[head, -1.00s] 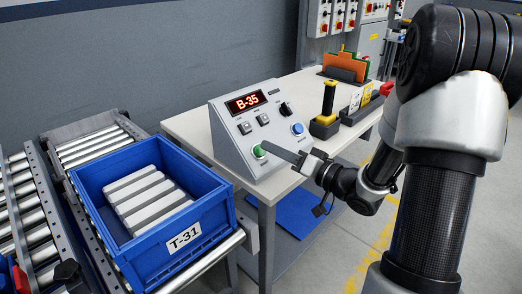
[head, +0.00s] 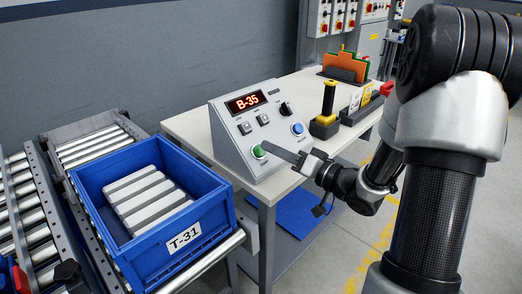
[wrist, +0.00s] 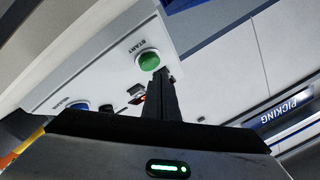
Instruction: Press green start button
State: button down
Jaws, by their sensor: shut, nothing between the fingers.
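The green start button (head: 258,151) is at the lower left of the sloped grey control panel (head: 240,160) on the table. It also shows in the wrist view as a green disc (wrist: 149,61) beside the word START. My gripper (head: 266,147) is shut and empty, its fingertips at the button's right edge in the head view. In the wrist view the shut fingertips (wrist: 160,75) lie just beside and below the button. I cannot tell whether they touch it. The panel display reads B-35. A blue button (head: 298,128) sits to the right of the green one.
A blue crate (head: 185,245) labelled T-31, holding several grey bars, stands on the roller conveyor (head: 32,200) at left. A yellow-and-black handheld device (head: 327,112) and a holder with folders (head: 345,67) stand on the table (head: 188,125) behind the panel.

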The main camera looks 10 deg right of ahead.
dwell(0.4)
jog(key=shift+w+a+f, duration=0.15)
jog(key=shift+w+f, duration=0.1)
jog(key=shift+f, duration=0.05)
jog(key=shift+w+a+f+b, duration=0.35)
jog(key=shift+w+f+b, duration=0.1)
jog(key=shift+f, duration=0.15)
dwell(1.1)
dwell(0.3)
jog(key=shift+s+d+r+p, duration=0.5)
jog(key=shift+s+r+p, duration=0.2)
jog(key=shift+r+p, duration=0.25)
jog(key=s+d+r+p, duration=0.2)
jog(key=s+r+p, duration=0.1)
jog(key=shift+r+p, duration=0.2)
jog(key=shift+p, duration=0.1)
